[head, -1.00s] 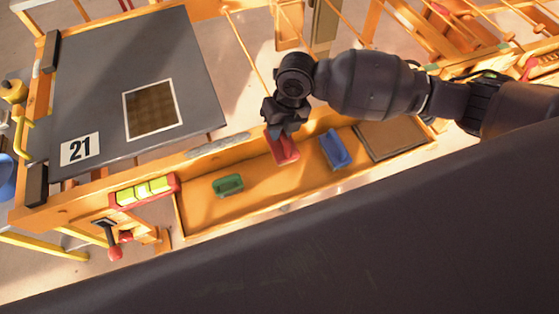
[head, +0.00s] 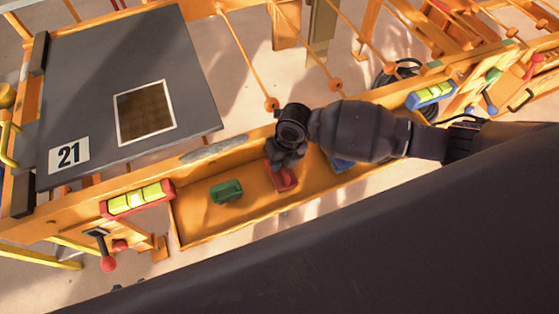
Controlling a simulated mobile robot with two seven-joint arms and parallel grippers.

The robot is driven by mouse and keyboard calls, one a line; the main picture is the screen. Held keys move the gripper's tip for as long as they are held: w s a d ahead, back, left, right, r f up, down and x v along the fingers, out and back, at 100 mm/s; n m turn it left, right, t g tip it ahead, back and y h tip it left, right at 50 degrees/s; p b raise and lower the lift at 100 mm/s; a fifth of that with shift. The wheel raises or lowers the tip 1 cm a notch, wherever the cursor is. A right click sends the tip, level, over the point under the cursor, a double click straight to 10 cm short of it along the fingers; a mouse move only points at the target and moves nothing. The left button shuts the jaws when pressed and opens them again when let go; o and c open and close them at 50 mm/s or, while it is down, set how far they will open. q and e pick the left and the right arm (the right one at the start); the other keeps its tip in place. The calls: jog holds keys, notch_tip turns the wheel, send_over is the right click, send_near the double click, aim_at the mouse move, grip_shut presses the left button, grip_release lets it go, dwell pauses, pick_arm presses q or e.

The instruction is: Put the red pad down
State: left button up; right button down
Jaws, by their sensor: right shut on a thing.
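The red pad (head: 284,181) is at the middle of the orange tray (head: 200,234), between the green pad and the blue pad. My right gripper (head: 283,163) is over the red pad and shut on its upper part. The pad looks low in the tray, but I cannot tell whether its underside touches the tray floor. The gripper and wrist hide the pad's far end. My left gripper is not in view.
The green pad (head: 226,191) lies in the tray to the left. The blue pad (head: 342,164) is mostly hidden under my right forearm. A dark panel marked 21 (head: 120,90) with a framed brown square stands at the left. A red lever (head: 107,262) sits at the lower left.

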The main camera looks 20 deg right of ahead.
jog(key=shift+f, duration=0.4)
jog(key=shift+r, duration=0.1)
jog(key=c, duration=1.1)
grip_release()
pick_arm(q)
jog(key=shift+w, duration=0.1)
pick_arm(e)
jog(key=shift+o, duration=0.2)
